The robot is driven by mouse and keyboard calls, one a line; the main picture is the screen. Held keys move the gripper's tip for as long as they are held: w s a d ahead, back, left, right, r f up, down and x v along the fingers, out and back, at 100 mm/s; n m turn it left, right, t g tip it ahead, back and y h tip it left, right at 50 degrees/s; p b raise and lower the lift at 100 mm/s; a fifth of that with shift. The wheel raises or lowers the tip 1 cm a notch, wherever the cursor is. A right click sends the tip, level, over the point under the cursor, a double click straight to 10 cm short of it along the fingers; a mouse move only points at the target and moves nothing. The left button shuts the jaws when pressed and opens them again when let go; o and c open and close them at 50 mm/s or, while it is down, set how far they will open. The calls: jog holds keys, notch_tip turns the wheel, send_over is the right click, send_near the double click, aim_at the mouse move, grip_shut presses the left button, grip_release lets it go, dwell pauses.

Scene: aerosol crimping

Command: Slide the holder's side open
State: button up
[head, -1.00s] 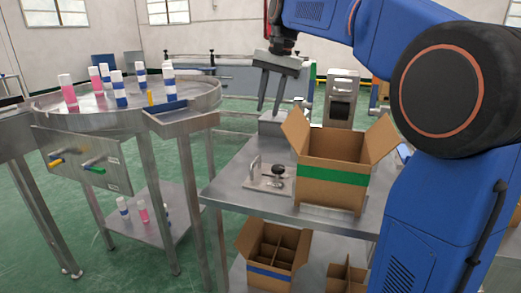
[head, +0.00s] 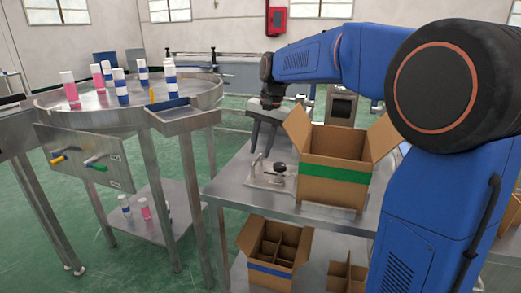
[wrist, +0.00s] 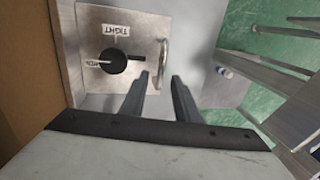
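The holder (head: 268,180) is a flat metal plate on the steel table, with a black knob (head: 280,168) on it. My gripper (head: 262,153) points down, close above the handle. Its two fingers (wrist: 159,78) are apart and empty, and the handle's near end lines up between their tips. I cannot tell the remaining height.
An open cardboard box (head: 335,170) with a green stripe stands close right of the holder. A round table (head: 130,118) with several bottles is at the left. A divided box (head: 270,258) sits on the lower shelf. The space left of the handle is clear.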

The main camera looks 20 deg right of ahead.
jog(key=shift+f, duration=0.45)
grip_shut()
jog(key=shift+w+a+r, duration=0.1)
jog(key=shift+w+a, duration=0.8)
jog(key=shift+a, duration=0.3)
jog(key=shift+w+a, duration=0.9)
jog(key=shift+a, duration=0.3)
grip_release()
jog(key=shift+a, duration=0.1)
jog(key=shift+r, duration=0.1)
notch_tip(320, 180, up, 17)
jog(key=s+d, duration=0.2)
jog(key=shift+d, duration=0.4)
